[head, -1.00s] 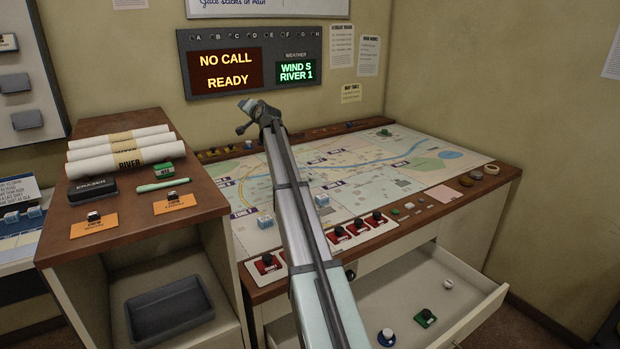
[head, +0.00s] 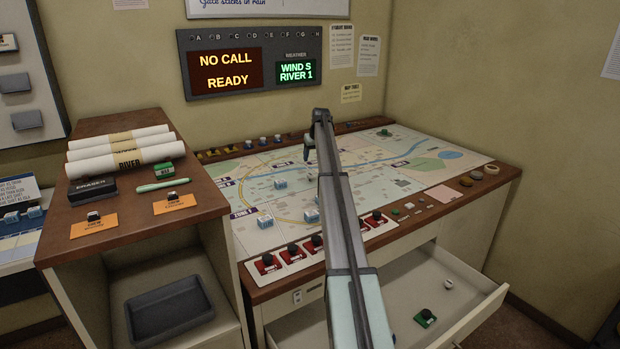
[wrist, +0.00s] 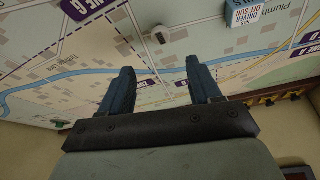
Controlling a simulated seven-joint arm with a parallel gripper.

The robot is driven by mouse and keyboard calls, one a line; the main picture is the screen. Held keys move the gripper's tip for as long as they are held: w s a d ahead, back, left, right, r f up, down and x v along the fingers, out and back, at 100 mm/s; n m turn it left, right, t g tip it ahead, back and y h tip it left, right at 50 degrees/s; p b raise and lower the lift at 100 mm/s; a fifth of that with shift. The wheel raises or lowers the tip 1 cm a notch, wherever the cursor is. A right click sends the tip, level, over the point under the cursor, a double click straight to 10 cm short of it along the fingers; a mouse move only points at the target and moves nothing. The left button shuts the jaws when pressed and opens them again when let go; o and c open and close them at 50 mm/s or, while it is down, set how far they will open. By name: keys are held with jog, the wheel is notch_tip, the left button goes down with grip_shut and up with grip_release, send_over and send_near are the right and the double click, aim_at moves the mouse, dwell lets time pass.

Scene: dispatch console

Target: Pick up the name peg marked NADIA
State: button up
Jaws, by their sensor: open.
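No label reading NADIA is legible in either view, so I cannot tell which piece is that peg. My gripper (head: 308,150) hangs over the map table in the head view, partly hidden by my arm. In the wrist view my gripper (wrist: 161,86) shows two dark blue fingers spread apart with nothing between them.
Blue-white blocks (head: 280,184) are on the map (head: 440,165). Red switches (head: 292,252) line its front edge; small pegs (head: 263,141) line the back. An open drawer (head: 480,315) holds a green piece (head: 425,319). The left cabinet carries rolls and orange cards (head: 94,228).

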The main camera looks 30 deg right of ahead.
send_over(310, 174)
jog(key=s, duration=0.2)
jog(key=f, duration=0.6)
jog(key=shift+w, duration=0.25)
jog(key=shift+s+a+x, duration=0.1)
jog(key=shift+x, duration=1.3)
jog(key=shift+s+a+x, duration=0.1)
jog(key=shift+a+x, duration=0.05)
jog(key=shift+x, duration=1.3)
jog(key=c, duration=1.1)
